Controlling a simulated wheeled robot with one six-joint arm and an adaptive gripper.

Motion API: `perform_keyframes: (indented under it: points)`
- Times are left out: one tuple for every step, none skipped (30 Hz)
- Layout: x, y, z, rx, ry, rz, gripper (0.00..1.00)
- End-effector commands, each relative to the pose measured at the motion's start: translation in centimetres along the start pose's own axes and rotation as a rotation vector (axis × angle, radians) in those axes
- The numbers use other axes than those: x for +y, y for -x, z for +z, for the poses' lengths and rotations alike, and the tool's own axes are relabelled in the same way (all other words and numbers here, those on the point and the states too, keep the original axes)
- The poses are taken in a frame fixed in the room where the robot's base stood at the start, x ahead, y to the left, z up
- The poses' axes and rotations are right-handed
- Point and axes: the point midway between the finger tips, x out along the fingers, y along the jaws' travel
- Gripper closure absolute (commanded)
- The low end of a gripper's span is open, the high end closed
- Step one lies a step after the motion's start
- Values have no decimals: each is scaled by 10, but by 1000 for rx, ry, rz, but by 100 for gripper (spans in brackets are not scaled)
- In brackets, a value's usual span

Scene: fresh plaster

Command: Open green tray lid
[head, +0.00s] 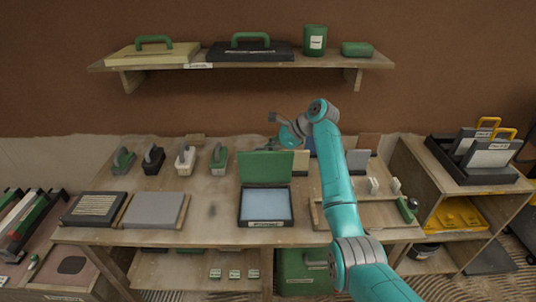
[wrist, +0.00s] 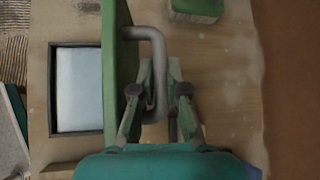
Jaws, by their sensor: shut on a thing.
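The tray (head: 266,222) stands on the workbench with a dark frame and a pale blue inside. Its green lid (head: 265,164) is raised about upright at the tray's back edge, so the inside shows. In the wrist view the lid (wrist: 116,60) is seen edge-on, with the open tray (wrist: 53,100) to its left. A grey bent handle (wrist: 140,33) stands out from the lid's far face. My gripper (wrist: 159,75) is shut on this handle, its fingers on both sides of the bar. In the head view my fingers and the handle are hidden behind the lid.
Several trowels and floats (head: 186,158) stand at the back left of the bench. Grey boards (head: 155,210) lie left of the tray. A wall shelf (head: 197,63) holds cases and a green tin (head: 315,40). A side cabinet (head: 470,185) stands right.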

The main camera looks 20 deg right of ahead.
Motion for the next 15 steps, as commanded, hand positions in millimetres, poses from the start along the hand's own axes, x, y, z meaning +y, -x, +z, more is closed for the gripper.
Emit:
perform_keyframes:
  points:
    - [-5, 0, 0, 0, -15, 15, 100]
    - [-7, 0, 0, 0, -24, 24, 100]
    - [-9, -1, 0, 0, -35, 35, 100]
    - [-10, -2, -1, 0, -44, 44, 100]
    - [-12, -2, -1, 0, -52, 51, 100]
    - [-14, -3, -2, 1, -61, 61, 100]
    - [-15, -3, -3, 1, -69, 69, 100]
    - [-16, -4, -3, 1, -75, 75, 100]
    - [-17, -4, -3, 1, -83, 83, 100]
    - [-18, -5, -4, 1, -88, 89, 100]
    - [-19, -5, -4, 2, -94, 94, 100]
    - [-20, -6, -4, 2, -99, 99, 100]
    - [-21, -6, -5, 2, -103, 104, 100]
    - [-21, -6, -5, 2, -107, 107, 100]
    - [-22, -7, -6, 2, -111, 111, 100]
